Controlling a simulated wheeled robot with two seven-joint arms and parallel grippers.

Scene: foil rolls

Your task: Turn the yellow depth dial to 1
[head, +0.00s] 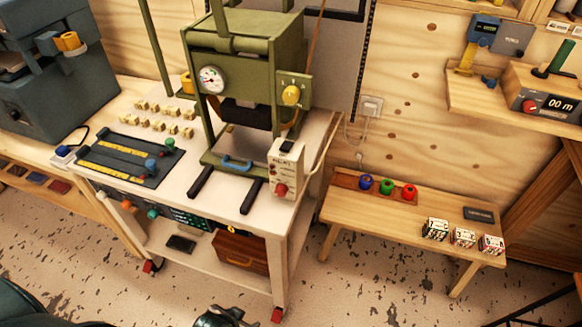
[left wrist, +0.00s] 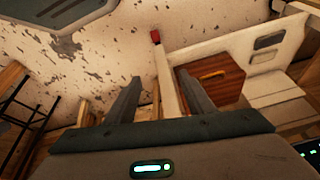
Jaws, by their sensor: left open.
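The yellow depth dial (head: 291,94) is a round knob on a green side plate of the green press (head: 240,60) in the head view. The mark it points to is too small to read. My left gripper (left wrist: 157,88) is open in the left wrist view, with nothing between its two fingers. It faces the floor and the lower part of the white cart, away from the dial. A dark part of mine (head: 220,317) shows at the bottom edge of the head view, well below the dial. My right gripper cannot be made out.
The white cart (head: 215,205) bears the press, a white box with a red knob (head: 284,172) and several small yellowish blocks (head: 160,122). A brown case (head: 240,252) sits on its lower shelf. A wooden bench (head: 400,210) stands at right. Open floor (head: 330,290) lies in front.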

